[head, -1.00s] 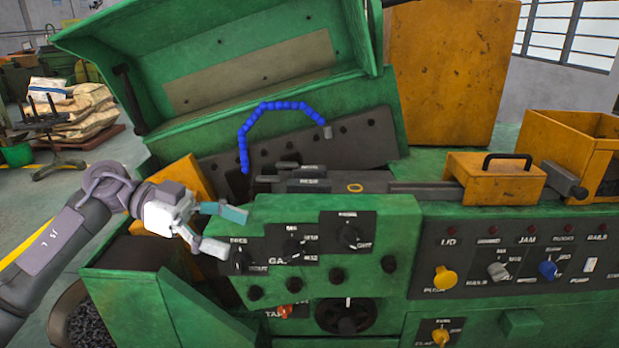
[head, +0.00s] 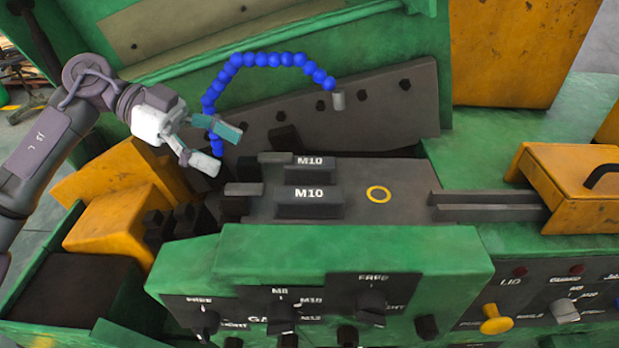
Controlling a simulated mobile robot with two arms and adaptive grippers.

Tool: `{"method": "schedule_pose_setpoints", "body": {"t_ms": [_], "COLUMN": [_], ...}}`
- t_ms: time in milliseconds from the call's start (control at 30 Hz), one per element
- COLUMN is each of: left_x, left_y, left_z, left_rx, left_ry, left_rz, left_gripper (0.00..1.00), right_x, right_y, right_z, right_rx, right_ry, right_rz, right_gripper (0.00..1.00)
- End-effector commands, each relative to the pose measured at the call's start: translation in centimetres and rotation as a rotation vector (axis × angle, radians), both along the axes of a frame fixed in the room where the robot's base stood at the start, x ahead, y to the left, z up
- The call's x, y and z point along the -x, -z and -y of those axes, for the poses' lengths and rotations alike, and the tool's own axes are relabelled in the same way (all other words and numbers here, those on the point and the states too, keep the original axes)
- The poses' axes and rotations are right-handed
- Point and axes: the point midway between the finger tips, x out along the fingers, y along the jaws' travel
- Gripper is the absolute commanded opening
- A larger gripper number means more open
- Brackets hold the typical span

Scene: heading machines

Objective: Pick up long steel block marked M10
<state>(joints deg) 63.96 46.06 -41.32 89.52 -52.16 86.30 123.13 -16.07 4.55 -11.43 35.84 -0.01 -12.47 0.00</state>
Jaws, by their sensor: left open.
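Two dark steel blocks with white M10 labels sit on the grey bed plate (head: 365,225) of the green machine. The rear M10 block (head: 308,172) is slightly shorter in view; the front M10 block (head: 310,206) looks a bit longer. Each has a smaller grey piece beside its left end. My left gripper (head: 221,148) is open and empty, up and to the left of both blocks, apart from them. Its fingers overlap the lower end of the blue hose in the picture; I cannot tell if they touch it. My right gripper is not in view.
A blue segmented hose (head: 270,60) with a grey nozzle arches behind the blocks. The raised green lid (head: 200,30) stands at the back. Grey rails (head: 485,205) and an orange cover with a handle (head: 575,180) lie to the right. The green control panel (head: 350,255) is in front.

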Motion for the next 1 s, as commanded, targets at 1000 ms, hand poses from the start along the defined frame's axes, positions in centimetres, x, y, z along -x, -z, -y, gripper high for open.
{"method": "schedule_pose_setpoints", "body": {"t_ms": [1000], "left_x": [2.2], "left_y": [5.9], "left_z": [11.9], "left_rx": [0.002], "left_ry": [0.002], "left_rz": [-0.003], "left_gripper": [0.71], "right_x": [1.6], "right_y": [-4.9], "right_z": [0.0], "right_rx": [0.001], "right_ry": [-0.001], "right_rz": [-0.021], "right_gripper": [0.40]}}
